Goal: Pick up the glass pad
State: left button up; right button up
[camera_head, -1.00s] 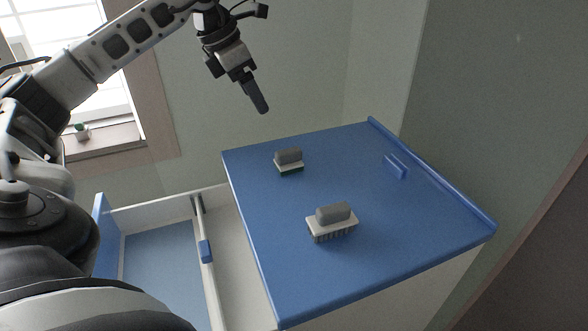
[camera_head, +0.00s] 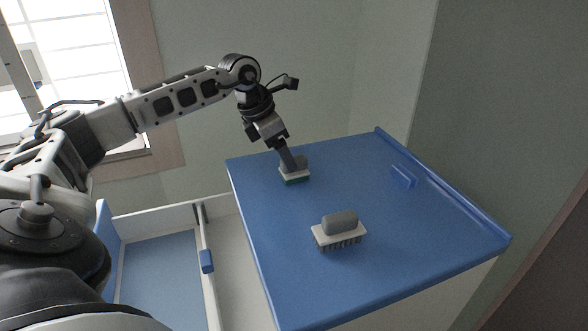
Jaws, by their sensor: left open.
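The glass pad (camera_head: 296,178), a small block with a grey grip, a white plate and a green underside, lies near the far left edge of the blue tabletop. My left gripper (camera_head: 289,163) reaches down to it from above, its fingertips at the grey grip and partly hiding it. The gripper is open; I cannot tell whether the fingers touch the pad. My right gripper is out of view.
The blue tabletop (camera_head: 400,246) has a raised rim on its right side. A grey-handled brush with bristles (camera_head: 339,232) stands nearer on it. A small blue handle-like piece (camera_head: 404,176) lies at the right. An open drawer (camera_head: 160,270) is at the left.

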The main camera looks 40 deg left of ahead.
pick_arm(q)
jog(key=x, duration=0.5)
jog(key=shift+w+d+p, duration=0.15)
jog(key=shift+w+p, duration=0.1)
jog(key=shift+p, duration=0.1)
jog(key=shift+r, duration=0.1)
jog(key=c, duration=1.1)
jog(key=shift+r, duration=0.1)
